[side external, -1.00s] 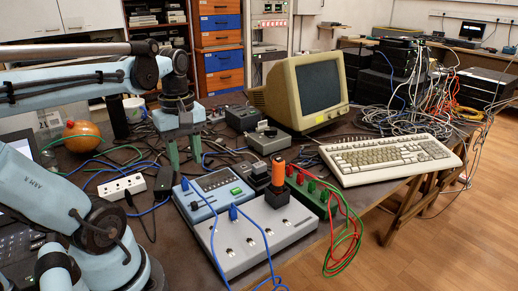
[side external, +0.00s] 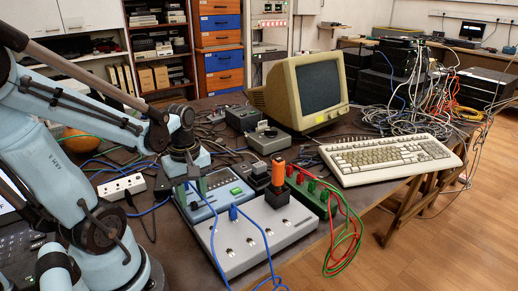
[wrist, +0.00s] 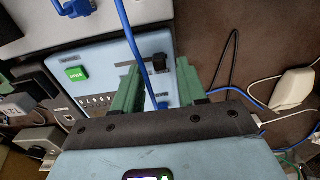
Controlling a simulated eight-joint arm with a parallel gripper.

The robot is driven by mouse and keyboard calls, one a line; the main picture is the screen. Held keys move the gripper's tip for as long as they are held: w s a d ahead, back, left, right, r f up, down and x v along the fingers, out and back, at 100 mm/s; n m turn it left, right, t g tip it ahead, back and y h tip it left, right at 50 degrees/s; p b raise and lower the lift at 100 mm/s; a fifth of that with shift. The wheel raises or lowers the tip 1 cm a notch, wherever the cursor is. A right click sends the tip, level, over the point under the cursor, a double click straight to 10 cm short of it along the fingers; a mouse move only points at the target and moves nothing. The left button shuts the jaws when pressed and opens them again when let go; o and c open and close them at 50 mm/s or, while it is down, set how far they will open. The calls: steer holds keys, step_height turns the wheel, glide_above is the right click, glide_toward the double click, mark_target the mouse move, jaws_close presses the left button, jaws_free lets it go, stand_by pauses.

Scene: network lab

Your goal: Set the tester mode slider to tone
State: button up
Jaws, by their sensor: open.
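The tester (side external: 222,192) is a light blue box on the dark table, with a display and a green button (wrist: 77,73). In the wrist view, a small black block (wrist: 160,66) stands on its panel (wrist: 110,55); it looks like the mode slider, but I cannot read any mode label. My gripper (wrist: 158,82) is open, with its two green fingers apart over the panel. The black block is between the fingers, toward their tips; I see no clear contact. In the side view, my gripper (side external: 192,190) is low at the tester's left part and hides some of it.
A blue cable (wrist: 132,40) crosses the panel between the fingers. A grey box (side external: 255,235) with an orange-topped black part (side external: 278,178) adjoins the tester. A white power strip (side external: 121,187) lies left. A keyboard (side external: 390,160) and monitor (side external: 305,92) stand behind.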

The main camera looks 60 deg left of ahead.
steer(key=shift+f, duration=0.6)
steer(key=shift+c, duration=0.3)
jaws_close()
